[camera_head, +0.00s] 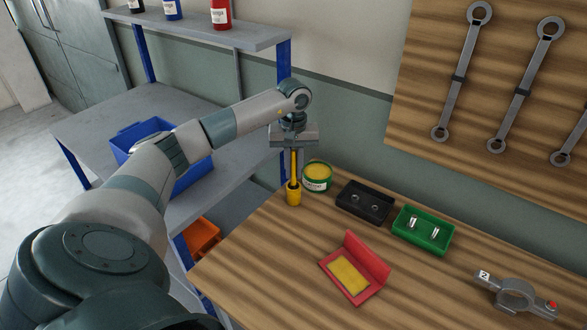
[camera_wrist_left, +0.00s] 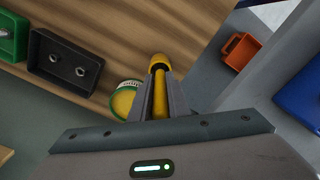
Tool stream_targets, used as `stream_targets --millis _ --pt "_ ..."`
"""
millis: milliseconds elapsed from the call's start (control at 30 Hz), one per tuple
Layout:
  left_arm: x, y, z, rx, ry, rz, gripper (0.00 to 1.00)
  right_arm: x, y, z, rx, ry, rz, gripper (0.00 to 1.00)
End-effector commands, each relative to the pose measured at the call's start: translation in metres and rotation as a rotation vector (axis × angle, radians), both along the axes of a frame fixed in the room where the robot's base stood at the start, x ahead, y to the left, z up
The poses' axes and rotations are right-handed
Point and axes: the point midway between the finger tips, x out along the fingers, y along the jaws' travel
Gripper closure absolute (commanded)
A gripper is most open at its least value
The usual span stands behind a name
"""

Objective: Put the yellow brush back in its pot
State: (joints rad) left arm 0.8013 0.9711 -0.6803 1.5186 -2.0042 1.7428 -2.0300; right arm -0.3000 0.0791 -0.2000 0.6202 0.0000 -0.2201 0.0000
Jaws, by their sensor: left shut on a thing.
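My left gripper (camera_head: 294,152) is shut on the upper part of the yellow brush (camera_head: 294,168), which it holds about upright. In the left wrist view the brush (camera_wrist_left: 160,97) shows between the two fingers. A small yellow pot (camera_head: 294,196) with a dark mouth stands at the table's back left edge, right below the gripper. The lower end of the brush meets the pot's mouth and is hidden there; how deep it sits I cannot tell. The pot also shows beyond the fingertips in the wrist view (camera_wrist_left: 159,60). My right gripper is not in view.
A green tin with yellow contents (camera_head: 317,178) stands close right of the pot. A black tray (camera_head: 364,203), a green tray (camera_head: 423,232), a red case (camera_head: 371,262) and a grey clamp (camera_head: 513,292) lie further right. Shelves with a blue bin (camera_head: 190,178) are left.

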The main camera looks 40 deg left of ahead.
Motion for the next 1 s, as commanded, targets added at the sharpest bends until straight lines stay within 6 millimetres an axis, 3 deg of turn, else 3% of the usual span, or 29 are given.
stream_targets --millis 667,700,767,1000 --pt "0.000 0.000 -0.017 -0.001 -0.001 0.000 1.00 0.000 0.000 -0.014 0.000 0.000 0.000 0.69" --pt "0.000 0.000 -0.017 0.000 -0.001 0.000 0.80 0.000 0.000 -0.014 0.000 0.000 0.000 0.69" --pt "0.000 0.000 -0.016 -0.001 -0.001 0.000 0.66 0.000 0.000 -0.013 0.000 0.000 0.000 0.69" --pt "0.000 0.000 -0.017 0.000 0.000 0.000 0.63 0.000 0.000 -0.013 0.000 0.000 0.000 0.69"
